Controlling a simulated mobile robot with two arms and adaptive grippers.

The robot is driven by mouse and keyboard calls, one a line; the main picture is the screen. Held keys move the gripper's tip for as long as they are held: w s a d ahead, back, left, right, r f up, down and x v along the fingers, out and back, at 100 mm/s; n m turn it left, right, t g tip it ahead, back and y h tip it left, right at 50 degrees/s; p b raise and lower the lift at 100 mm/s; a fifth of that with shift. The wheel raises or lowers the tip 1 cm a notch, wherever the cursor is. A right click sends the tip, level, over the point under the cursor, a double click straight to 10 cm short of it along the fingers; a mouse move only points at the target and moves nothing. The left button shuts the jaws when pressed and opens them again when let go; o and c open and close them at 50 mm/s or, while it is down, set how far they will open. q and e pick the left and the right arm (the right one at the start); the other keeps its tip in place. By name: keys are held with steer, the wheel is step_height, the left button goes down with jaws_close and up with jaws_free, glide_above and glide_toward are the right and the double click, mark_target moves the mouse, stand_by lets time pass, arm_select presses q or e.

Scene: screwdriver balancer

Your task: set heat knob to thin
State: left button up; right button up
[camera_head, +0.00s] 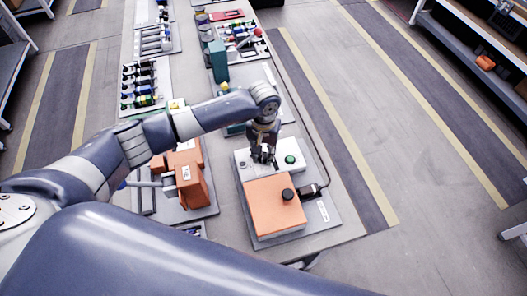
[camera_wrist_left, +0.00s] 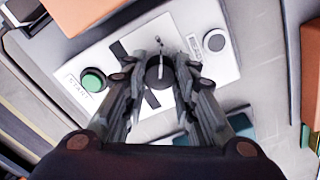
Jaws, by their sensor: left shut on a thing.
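My left gripper (camera_head: 262,155) is over the white control panel (camera_head: 242,159). In the left wrist view the panel (camera_wrist_left: 105,62) carries a dark round knob (camera_wrist_left: 158,82) with a light pointer line. The left gripper (camera_wrist_left: 160,62) is closed with one finger on each side of this knob, gripping it. The pointer line runs nearly straight up and down in that view. Black marks lie on the panel near the knob, but I cannot read a "thin" label. The fingers hide part of the dial. My right gripper is in neither view.
A green button (camera_head: 289,159) sits right of the gripper on the panel. An orange box (camera_head: 265,215) with a black knob (camera_head: 288,194) stands in front. A cable (camera_head: 325,172) runs along the right. An orange block fixture (camera_head: 190,185) stands left, under my arm.

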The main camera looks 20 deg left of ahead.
arm_select(q)
steer(key=shift+r+m+p, duration=0.15)
steer(key=shift+m+p, duration=0.85)
steer(key=shift+m, duration=0.2)
steer(key=m+p, duration=0.1)
steer(key=m, duration=0.1)
steer(key=shift+m, duration=0.4)
steer(key=m+p, duration=0.1)
steer(key=m, duration=0.2)
steer(key=shift+p, duration=0.35)
steer(key=shift+m+p, duration=0.3)
steer(key=shift+m, duration=1.3)
steer(key=o, duration=1.1)
